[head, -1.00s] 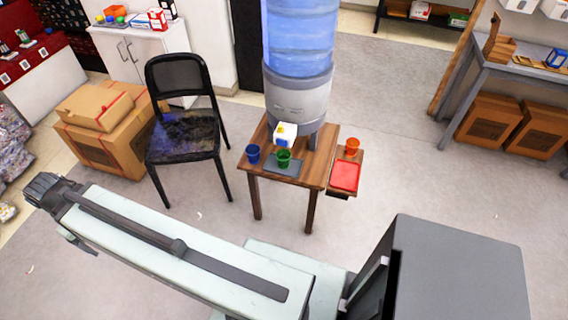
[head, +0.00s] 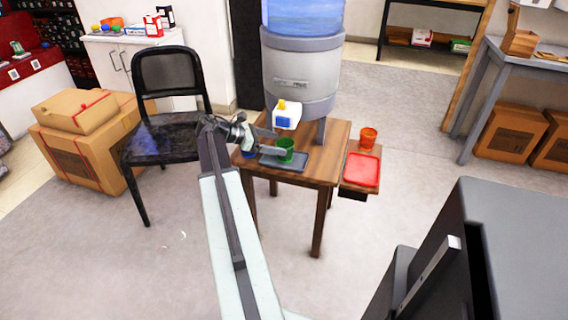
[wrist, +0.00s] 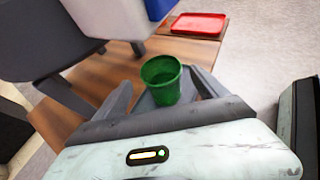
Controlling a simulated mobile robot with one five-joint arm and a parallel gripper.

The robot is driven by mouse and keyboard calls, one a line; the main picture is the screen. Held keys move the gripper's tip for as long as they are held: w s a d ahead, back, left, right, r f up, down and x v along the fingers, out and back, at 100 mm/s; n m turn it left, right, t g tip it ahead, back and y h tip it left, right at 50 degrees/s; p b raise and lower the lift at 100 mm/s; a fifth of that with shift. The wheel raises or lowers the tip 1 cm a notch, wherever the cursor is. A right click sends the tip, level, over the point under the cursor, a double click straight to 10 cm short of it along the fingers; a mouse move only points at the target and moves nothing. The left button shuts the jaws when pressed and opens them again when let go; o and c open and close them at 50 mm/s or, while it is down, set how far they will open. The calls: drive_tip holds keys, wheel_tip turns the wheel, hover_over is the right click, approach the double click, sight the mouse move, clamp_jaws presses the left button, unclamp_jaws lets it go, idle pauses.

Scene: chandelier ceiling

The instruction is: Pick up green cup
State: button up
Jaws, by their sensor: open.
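The green cup (head: 286,147) stands upright on a dark grey tray (head: 270,162) on the small wooden table (head: 315,172). In the wrist view the green cup (wrist: 161,82) appears between the two fingers of my gripper (wrist: 160,77), with a finger on each side and gaps visible. In the head view my gripper (head: 279,143) reaches in from the left at the cup. The jaws are open. I cannot tell whether either finger touches the cup.
The water dispenser (head: 300,75) stands on the table, with a white and blue box (head: 288,116) on its front. A blue cup (head: 249,154) is mostly hidden behind my arm. An orange cup (head: 368,138) and a red tray (head: 362,170) are on the side shelf. A black chair (head: 172,130) stands left.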

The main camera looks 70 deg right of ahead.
sight(292, 148)
drive_tip(key=shift+b+x, duration=0.6)
drive_tip(key=shift+x, duration=0.65)
drive_tip(key=b+x, duration=0.1)
drive_tip(key=x, duration=0.2)
drive_tip(key=b+x, duration=0.1)
drive_tip(key=shift+s+a+f+b, duration=0.15)
drive_tip(key=shift+s+f+b, duration=0.15)
drive_tip(key=shift+f, duration=0.2)
drive_tip(key=shift+s+d, duration=0.15)
drive_tip(key=shift+d, duration=0.05)
drive_tip(key=c, duration=1.7)
drive_tip(key=shift+r, duration=0.15)
wheel_tip(292, 148, up, 4)
drive_tip(key=p, duration=0.4)
drive_tip(key=shift+a, duration=0.1)
drive_tip(key=w+a+p, duration=0.1)
drive_tip(key=w+a, duration=0.2)
drive_tip(key=a, duration=1.2)
drive_tip(key=shift+w+a+r, duration=0.2)
drive_tip(key=shift+a+r, duration=0.05)
drive_tip(key=shift+r, duration=0.15)
